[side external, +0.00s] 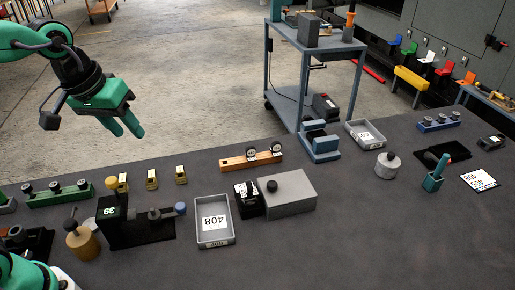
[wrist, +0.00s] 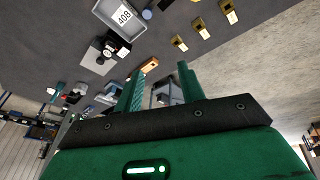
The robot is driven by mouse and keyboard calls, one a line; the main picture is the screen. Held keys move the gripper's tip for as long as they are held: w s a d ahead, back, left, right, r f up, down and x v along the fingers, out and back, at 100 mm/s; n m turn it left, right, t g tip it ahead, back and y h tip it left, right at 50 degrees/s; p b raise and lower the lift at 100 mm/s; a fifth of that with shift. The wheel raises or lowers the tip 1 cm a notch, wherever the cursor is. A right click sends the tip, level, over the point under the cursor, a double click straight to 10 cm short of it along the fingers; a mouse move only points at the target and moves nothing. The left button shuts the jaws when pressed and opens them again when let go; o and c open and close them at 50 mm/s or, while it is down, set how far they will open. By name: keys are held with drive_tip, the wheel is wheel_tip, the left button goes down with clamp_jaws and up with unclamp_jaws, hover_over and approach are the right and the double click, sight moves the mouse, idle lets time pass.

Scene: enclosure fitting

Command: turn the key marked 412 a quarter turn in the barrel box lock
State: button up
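No mark 412 can be read in either view, so I cannot tell which thing is the key. I cannot tell for sure which thing is the barrel box lock. A grey box with a dark round knob (side external: 291,195) stands mid-table, and it also shows in the wrist view (wrist: 95,62). A black block with white labels (side external: 248,203) sits against its left side. A grey tray with a label 408 (side external: 201,241) is to their left. My gripper (side external: 125,131) is high at the upper left, well clear of the table. Its fingers (wrist: 161,85) are apart with nothing between them.
Three brass padlocks (side external: 152,180) stand along the back edge. An orange rail with round pieces (side external: 238,163), a black stand marked 39 (side external: 112,232), another tray (side external: 370,139) and a white card (side external: 479,180) share the table. The front middle is bare. A blue trolley (side external: 300,88) stands behind.

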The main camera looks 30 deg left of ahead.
drive_tip(key=w+d+f+n+g, duration=0.2)
drive_tip(key=w+d+f+n, duration=0.1)
drive_tip(key=w+d, duration=0.6)
drive_tip(key=n+g, duration=0.2)
drive_tip(key=n, duration=0.1)
hover_over(249, 183)
drive_tip(key=shift+y, duration=0.3)
wheel_tip(249, 183, down, 9)
drive_tip(key=shift+s+a+r, duration=0.1)
drive_tip(key=shift+a+r, duration=0.05)
drive_tip(key=shift+d, duration=0.25)
drive_tip(key=shift+f, duration=0.35)
drive_tip(key=shift+f, duration=3.7)
drive_tip(key=shift+c, duration=0.2)
clamp_jaws()
